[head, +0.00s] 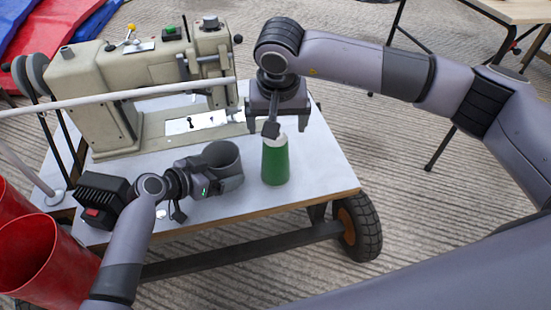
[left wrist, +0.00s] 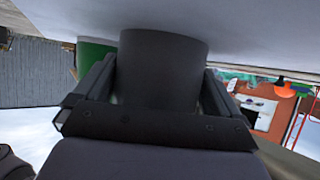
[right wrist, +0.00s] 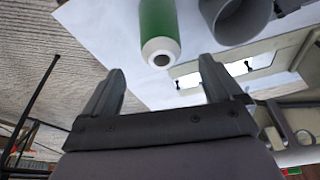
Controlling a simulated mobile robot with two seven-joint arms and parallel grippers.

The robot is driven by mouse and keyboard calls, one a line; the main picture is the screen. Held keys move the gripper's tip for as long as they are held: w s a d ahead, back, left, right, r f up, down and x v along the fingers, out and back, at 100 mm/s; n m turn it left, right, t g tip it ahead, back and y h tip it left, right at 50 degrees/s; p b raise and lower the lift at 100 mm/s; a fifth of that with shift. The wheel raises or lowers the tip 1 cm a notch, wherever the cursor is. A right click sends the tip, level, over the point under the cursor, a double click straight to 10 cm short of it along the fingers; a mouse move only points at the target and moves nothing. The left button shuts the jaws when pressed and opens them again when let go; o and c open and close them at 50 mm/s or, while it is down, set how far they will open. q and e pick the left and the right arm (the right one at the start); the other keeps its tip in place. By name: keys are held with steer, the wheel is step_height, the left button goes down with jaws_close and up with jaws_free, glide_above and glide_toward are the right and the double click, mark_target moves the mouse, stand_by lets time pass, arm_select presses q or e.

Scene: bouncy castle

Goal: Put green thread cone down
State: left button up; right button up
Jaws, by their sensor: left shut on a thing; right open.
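The green thread cone (head: 275,163) stands upright on the white sewing table, with a pale top. My right gripper (head: 278,122) is above and behind it, open and empty. In the right wrist view the cone (right wrist: 158,25) lies beyond the spread fingers (right wrist: 160,78), apart from them. My left gripper (head: 222,180) is shut on a dark grey cup (head: 223,157), low at the table, left of the cone. The cup (left wrist: 162,65) fills the left wrist view between the fingers; the cone (left wrist: 93,56) shows partly behind it.
A beige sewing machine (head: 150,80) stands on the back of the table (head: 318,180). A black box with a red switch (head: 98,203) is at the front left. Red buckets (head: 45,260) stand at lower left. The table's right part is clear.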

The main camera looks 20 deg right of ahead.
mark_target(275, 143)
steer(key=x, duration=0.8)
steer(key=shift+s+a+f, duration=0.1)
steer(key=shift+s+f, duration=0.1)
steer(key=shift+s, duration=0.05)
jaws_close()
step_height(275, 143, up, 10)
stand_by(0.4)
steer(key=shift+r, duration=0.15)
